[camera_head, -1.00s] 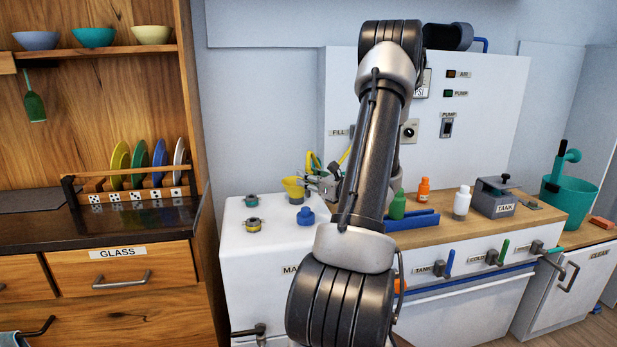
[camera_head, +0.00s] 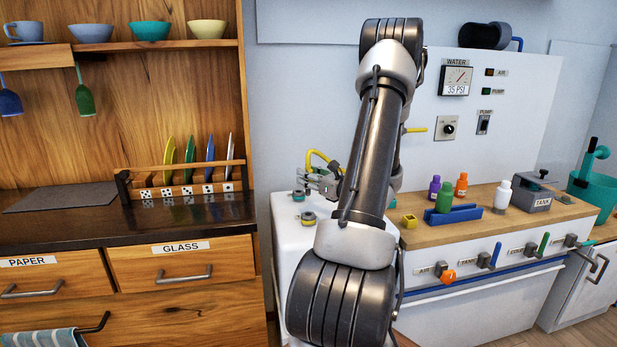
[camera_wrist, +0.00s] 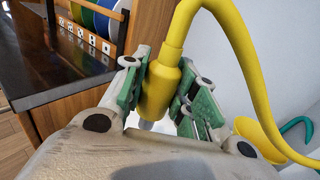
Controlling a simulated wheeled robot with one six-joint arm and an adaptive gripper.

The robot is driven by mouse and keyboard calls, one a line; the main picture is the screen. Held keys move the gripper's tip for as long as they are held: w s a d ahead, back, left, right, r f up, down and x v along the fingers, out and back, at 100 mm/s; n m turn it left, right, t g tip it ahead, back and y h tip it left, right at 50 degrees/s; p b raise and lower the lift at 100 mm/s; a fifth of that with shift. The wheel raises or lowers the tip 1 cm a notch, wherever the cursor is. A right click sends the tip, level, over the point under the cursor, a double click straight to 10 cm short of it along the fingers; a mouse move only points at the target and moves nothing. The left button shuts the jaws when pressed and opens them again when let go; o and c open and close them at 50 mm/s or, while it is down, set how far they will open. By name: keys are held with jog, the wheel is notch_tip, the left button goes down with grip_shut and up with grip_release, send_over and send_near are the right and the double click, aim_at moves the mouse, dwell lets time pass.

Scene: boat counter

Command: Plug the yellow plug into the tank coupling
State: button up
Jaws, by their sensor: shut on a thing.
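The yellow plug (camera_wrist: 158,88) sits between the green pads of my gripper (camera_wrist: 155,95), which is shut on it. A yellow hose (camera_wrist: 222,30) rises from the plug and loops to the right; it also shows in the head view (camera_head: 318,156). In the head view my gripper (camera_head: 322,184) is above the white counter's left part. Two small round fittings stand on that counter: a teal-topped one (camera_head: 298,195) and one with a yellowish ring (camera_head: 308,217). I cannot tell which is the tank coupling. My arm hides much of the white top.
A dark counter with a plate rack (camera_head: 185,182) lies to the left. On the right a wooden top holds a yellow block (camera_head: 408,221), a blue tray (camera_head: 455,215), bottles and a TANK box (camera_head: 530,196). A yellow funnel (camera_wrist: 262,138) is right of my gripper in the wrist view.

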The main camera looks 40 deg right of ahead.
aim_at(309, 192)
jog(key=shift+f, duration=2.9)
jog(key=shift+f, duration=2)
jog(key=o, duration=1.1)
jog(key=shift+s, duration=0.1)
jog(key=s, duration=1.2)
jog(key=shift+d, duration=0.3)
